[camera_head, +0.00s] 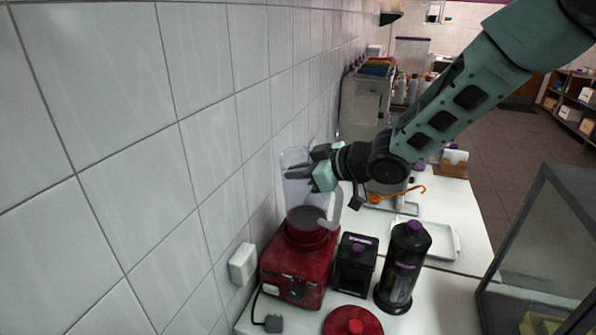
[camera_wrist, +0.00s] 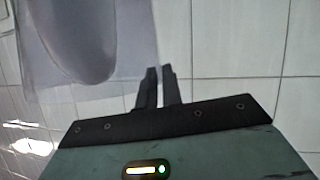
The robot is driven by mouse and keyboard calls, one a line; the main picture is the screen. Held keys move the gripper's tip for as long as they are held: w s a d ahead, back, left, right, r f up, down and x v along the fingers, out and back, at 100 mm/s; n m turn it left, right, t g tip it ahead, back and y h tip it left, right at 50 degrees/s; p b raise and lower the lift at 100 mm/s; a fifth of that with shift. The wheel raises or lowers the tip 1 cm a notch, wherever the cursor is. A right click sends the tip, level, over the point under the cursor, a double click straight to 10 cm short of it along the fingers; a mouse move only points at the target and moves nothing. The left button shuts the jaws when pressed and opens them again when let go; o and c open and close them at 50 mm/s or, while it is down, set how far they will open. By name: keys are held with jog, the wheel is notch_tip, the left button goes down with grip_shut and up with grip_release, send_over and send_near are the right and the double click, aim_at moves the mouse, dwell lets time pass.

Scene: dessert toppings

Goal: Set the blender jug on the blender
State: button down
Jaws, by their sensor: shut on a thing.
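The clear blender jug (camera_head: 298,197) is upright over the red blender base (camera_head: 292,268), against the tiled wall. Its lower end meets or overlaps the base top; I cannot tell whether it is fully seated. Its pale handle (camera_head: 334,212) faces right. My gripper (camera_head: 303,169) reaches in from the right at the jug's upper part and is shut on its wall. In the wrist view, my gripper's two dark fingers (camera_wrist: 159,75) are nearly together at the edge of the translucent jug (camera_wrist: 120,75); the exact contact is unclear.
A red lid (camera_head: 353,322) lies in front of the base. A black container (camera_head: 355,264) and a black bottle with a purple cap (camera_head: 404,268) stand right of it. A socket box (camera_head: 243,263) is on the wall. A glass case (camera_head: 545,250) stands at right.

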jog(key=c, duration=1.8)
grip_release()
jog(key=shift+c, duration=0.2)
jog(key=shift+f, duration=0.2)
jog(key=p+v, duration=0.4)
jog(key=v, duration=0.7)
jog(key=shift+p, duration=0.4)
jog(key=shift+s, duration=0.1)
